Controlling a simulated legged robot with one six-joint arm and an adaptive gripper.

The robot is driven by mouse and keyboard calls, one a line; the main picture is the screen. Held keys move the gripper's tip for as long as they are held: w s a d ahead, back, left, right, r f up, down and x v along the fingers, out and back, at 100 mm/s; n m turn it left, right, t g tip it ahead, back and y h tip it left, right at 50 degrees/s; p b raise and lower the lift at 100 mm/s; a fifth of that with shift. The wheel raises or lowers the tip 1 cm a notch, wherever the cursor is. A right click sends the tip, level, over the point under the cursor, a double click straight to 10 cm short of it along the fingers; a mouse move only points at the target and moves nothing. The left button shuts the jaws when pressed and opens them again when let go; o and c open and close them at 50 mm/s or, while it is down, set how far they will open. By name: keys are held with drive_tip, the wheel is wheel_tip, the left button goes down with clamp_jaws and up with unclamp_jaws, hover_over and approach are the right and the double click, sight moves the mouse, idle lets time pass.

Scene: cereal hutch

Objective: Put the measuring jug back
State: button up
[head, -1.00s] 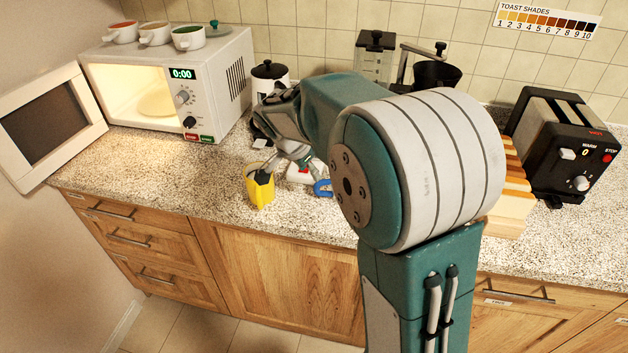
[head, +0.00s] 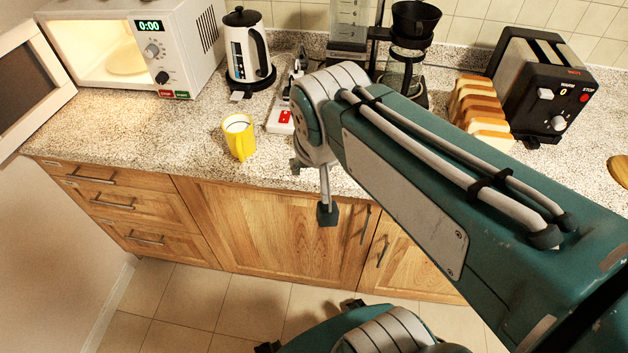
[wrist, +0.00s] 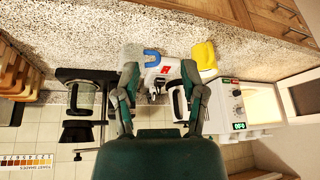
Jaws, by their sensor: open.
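The measuring jug appears to be the yellow jug (head: 240,142), pale inside, standing upright on the counter near its front edge. It also shows in the wrist view (wrist: 205,58), right of my fingers. My gripper (wrist: 158,82) is open and empty, its two fingers spread apart. In the head view my gripper (head: 312,190) hangs at the counter's front edge, right of the jug and apart from it. My arm hides part of the gripper there.
A white power strip with a red switch (head: 283,120) lies right of the jug. A blue U-shaped thing (wrist: 151,56) is near it. Behind stand a white kettle (head: 245,50), a coffee maker (head: 405,60), and the open microwave (head: 180,50). Bread slices (head: 478,110) and a toaster (head: 545,85) stand right.

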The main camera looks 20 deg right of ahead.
drive_tip(key=s+n, duration=0.2)
drive_tip(key=s, duration=0.1)
drive_tip(key=s+a+f+n, duration=0.1)
drive_tip(key=s, duration=0.1)
drive_tip(key=shift+f+t+y, duration=0.1)
drive_tip(key=shift+t+y, duration=0.3)
